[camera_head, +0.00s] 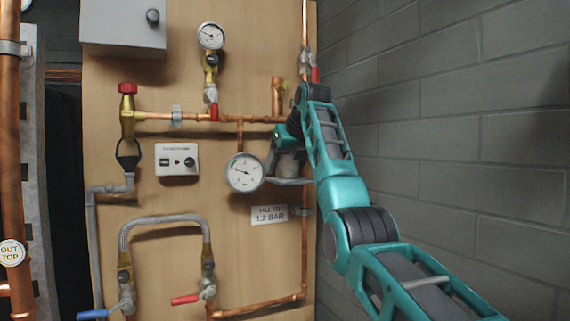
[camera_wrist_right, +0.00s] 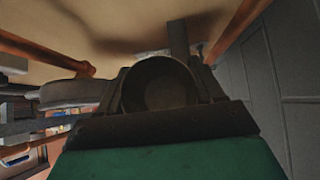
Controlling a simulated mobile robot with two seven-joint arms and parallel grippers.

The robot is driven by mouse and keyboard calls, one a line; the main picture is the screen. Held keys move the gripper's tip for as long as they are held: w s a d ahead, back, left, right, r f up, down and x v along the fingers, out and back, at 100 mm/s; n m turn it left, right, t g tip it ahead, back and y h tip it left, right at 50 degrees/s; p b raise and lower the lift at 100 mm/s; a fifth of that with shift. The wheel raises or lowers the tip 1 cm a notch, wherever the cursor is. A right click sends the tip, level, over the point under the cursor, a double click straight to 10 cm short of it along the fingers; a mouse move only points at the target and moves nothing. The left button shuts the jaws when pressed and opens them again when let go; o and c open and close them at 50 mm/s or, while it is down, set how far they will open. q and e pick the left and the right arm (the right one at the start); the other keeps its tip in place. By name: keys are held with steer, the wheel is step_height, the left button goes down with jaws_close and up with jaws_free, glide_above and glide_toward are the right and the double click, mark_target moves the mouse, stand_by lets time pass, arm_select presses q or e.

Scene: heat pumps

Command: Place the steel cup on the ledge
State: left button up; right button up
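The steel cup (camera_head: 288,166) is a small grey shape at my right gripper (camera_head: 284,150), at the right edge of the wooden board. It appears just above or on the thin grey ledge (camera_head: 292,182); I cannot tell whether they touch. In the right wrist view, the round dark mouth of the cup (camera_wrist_right: 160,84) sits closely between the two fingers of the right gripper (camera_wrist_right: 162,92), which looks shut on it. The gripper and wrist partly hide the cup in the head view. My left gripper is not in view.
A pressure gauge (camera_head: 245,172) is close to the left of the cup. A copper pipe (camera_head: 305,245) runs down beside the ledge. A pressure label (camera_head: 269,214) is below. A grey block wall (camera_head: 450,130) stands at the right.

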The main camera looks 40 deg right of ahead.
steer(key=shift+o, duration=0.9)
steer(key=shift+r, duration=0.2)
steer(key=v, duration=1.2)
steer(key=shift+b, duration=0.35)
steer(key=shift+f, duration=0.1)
